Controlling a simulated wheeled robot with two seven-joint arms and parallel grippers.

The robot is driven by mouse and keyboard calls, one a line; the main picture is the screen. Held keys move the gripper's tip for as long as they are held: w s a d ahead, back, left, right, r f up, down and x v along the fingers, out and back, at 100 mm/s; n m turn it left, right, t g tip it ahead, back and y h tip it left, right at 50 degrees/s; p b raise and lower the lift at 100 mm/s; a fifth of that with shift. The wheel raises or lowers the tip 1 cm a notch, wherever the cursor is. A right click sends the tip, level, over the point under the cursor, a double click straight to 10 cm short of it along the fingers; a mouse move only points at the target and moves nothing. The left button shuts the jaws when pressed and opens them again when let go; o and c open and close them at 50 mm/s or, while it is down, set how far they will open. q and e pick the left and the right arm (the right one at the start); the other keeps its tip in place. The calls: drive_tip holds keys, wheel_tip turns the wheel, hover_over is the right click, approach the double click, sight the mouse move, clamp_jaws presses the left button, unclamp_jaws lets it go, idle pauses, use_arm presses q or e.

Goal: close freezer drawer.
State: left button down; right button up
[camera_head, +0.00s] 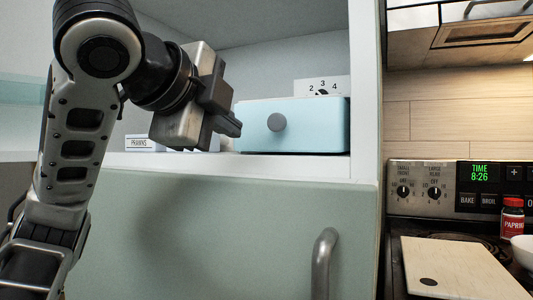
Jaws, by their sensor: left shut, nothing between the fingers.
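A light blue drawer front with a round grey knob (293,126) sits in the open white compartment at upper centre; I take it to be the freezer drawer. How far it stands out is hard to tell. My left gripper (233,124) is shut and empty, just left of the drawer front, its tips pointing right and slightly down. It overlaps the drawer's left edge in the picture; I cannot tell whether it touches. My right gripper is not in view.
A box marked like "PRAWNS" (143,143) lies at left behind my arm. A 2-3-4 dial (322,86) is behind the drawer. Below is a pale green door (230,240) with a metal handle (322,262). At right are a stove panel (455,188), cutting board (463,266) and paprika jar (512,217).

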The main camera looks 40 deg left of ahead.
sight(271, 148)
use_arm(q)
drive_tip(key=x, duration=1.1)
drive_tip(key=shift+w+a+r+b, duration=0.1)
drive_tip(key=shift+r+b, duration=0.25)
drive_tip(key=shift+r, duration=0.05)
drive_tip(key=shift+w+a, duration=0.1)
drive_tip(key=shift+w, duration=0.35)
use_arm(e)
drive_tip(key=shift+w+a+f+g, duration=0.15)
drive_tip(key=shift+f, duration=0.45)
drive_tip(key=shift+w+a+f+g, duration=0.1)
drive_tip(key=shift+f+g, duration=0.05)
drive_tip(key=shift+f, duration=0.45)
